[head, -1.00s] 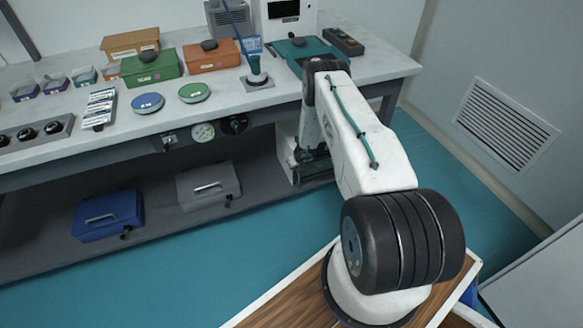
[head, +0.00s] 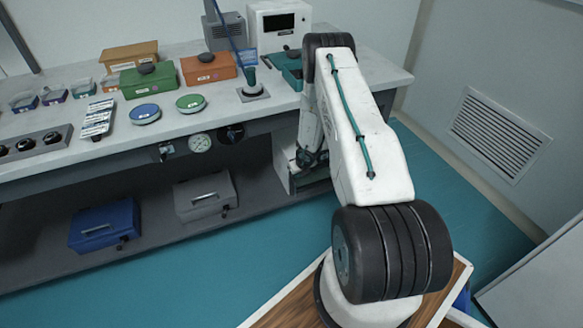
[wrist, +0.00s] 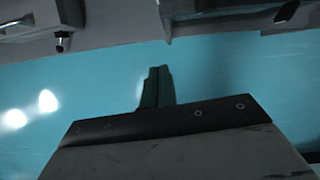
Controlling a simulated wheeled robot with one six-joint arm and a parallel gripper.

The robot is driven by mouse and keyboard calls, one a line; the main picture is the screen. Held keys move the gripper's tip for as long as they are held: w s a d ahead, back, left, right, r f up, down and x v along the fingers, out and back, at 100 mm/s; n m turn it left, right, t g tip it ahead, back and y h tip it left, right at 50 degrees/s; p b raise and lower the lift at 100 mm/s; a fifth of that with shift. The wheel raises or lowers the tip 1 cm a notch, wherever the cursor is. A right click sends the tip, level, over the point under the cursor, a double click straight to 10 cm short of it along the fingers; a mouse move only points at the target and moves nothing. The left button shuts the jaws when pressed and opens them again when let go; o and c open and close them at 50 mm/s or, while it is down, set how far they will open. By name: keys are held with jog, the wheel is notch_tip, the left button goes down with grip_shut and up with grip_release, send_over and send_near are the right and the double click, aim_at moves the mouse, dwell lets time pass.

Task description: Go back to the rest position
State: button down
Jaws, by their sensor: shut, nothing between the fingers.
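My gripper (wrist: 155,72) shows in the wrist view as two dark green fingers pressed together, with nothing between them. It points out over the teal floor (wrist: 230,75), clear of any object. In the head view my white arm rises from the wooden-topped base to a high elbow and folds down in front of the bench. The gripper itself cannot be made out there; my own arm links hide that area.
The bench (head: 235,112) carries a green box (head: 150,80), an orange box (head: 208,68), a blue disc (head: 145,113) and a green disc (head: 191,103). A blue case (head: 105,225) and a grey case (head: 205,196) sit on the lower shelf. Floor in front is clear.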

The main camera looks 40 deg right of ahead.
jog(key=shift+r, duration=0.15)
jog(key=s+a+r+n+g+y, duration=0.15)
jog(key=a+r+n+y, duration=0.25)
jog(key=a+r+n, duration=1)
jog(key=s+a+r+n+y, duration=0.35)
jog(key=a+r+n, duration=0.65)
jog(key=r, duration=0.9)
jog(key=s+a+r+n+h, duration=0.2)
jog(key=s+r+n, duration=0.3)
jog(key=s+r, duration=0.3)
jog(key=s+a+r+n+g+h, duration=0.1)
jog(key=s+a+r+n, duration=0.3)
jog(key=s+r, duration=0.5)
jog(key=s+a+r+n+h, duration=0.3)
jog(key=s+r, duration=0.5)
jog(key=s, duration=0.5)
jog(key=a+n, duration=0.1)
jog(key=n, duration=0.1)
jog(key=shift+r+n+h, duration=0.3)
jog(key=shift+r+h, duration=0.05)
